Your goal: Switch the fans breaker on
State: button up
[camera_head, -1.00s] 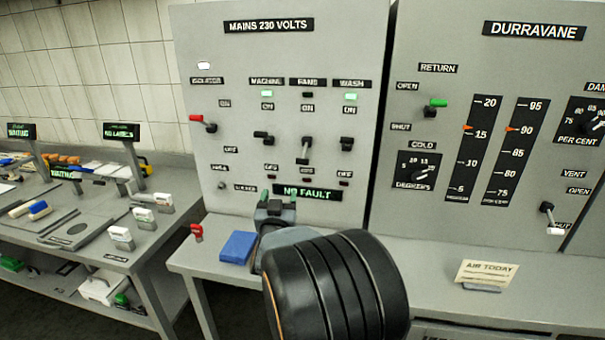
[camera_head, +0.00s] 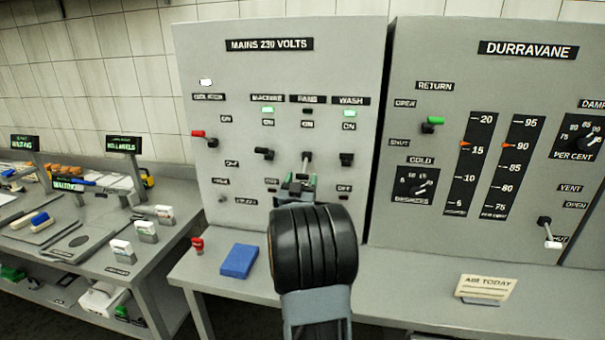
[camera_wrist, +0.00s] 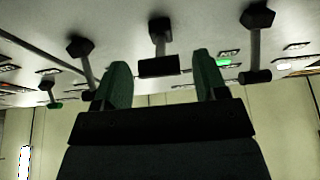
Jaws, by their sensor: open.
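The grey "MAINS 230 VOLTS" panel (camera_head: 240,80) carries a row of breaker levers. The fans breaker (camera_head: 307,158) is the middle one under the "FANS" label, between the machine breaker (camera_head: 265,153) and the wash breaker (camera_head: 347,158). My gripper (camera_head: 298,180) is open just below and in front of the fans lever. In the wrist view, the dark handle of the fans breaker (camera_wrist: 158,66) shows between my green fingertips (camera_wrist: 163,80); contact cannot be told.
A red-handled isolator (camera_head: 205,138) is at the panel's left. A blue block (camera_head: 238,261) and a small red item (camera_head: 197,245) lie on the bench below. The Durravane panel (camera_head: 460,80) stands at the right. My arm hides the panel's lower middle.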

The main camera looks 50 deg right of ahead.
jog(key=shift+x, duration=0.8)
jog(key=shift+c, duration=0.3)
grip_shut()
jog(key=shift+r, duration=0.1)
